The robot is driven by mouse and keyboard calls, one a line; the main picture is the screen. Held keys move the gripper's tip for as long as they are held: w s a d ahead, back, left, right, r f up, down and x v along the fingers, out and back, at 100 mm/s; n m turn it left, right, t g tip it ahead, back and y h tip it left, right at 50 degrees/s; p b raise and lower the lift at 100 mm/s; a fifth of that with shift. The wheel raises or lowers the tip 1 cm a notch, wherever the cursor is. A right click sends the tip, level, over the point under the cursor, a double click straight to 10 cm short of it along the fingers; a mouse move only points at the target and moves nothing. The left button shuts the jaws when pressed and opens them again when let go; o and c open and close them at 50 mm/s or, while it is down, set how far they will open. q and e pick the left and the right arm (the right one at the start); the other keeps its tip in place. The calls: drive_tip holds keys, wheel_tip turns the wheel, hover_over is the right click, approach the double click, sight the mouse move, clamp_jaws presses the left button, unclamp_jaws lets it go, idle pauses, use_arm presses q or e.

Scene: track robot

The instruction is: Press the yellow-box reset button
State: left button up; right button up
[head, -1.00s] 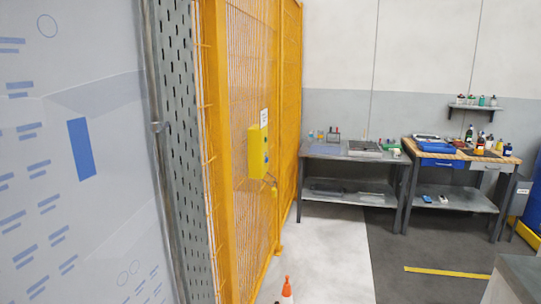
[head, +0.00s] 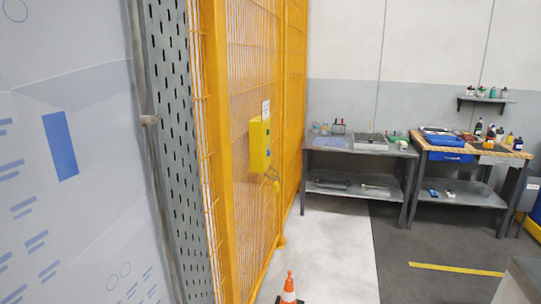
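The yellow box (head: 259,146) is mounted on the yellow mesh fence, left of the picture's middle. Small dark or bluish spots show on its right-hand face, but I cannot tell which is the reset button. A small white label (head: 266,108) is fixed just above the box. Neither of my grippers is in view.
A yellow mesh fence (head: 222,150) runs along the left, beside a grey perforated post and a white panel (head: 70,220). An orange cone (head: 289,290) stands on the floor near the fence. Workbenches (head: 357,146) (head: 470,152) stand at the back.

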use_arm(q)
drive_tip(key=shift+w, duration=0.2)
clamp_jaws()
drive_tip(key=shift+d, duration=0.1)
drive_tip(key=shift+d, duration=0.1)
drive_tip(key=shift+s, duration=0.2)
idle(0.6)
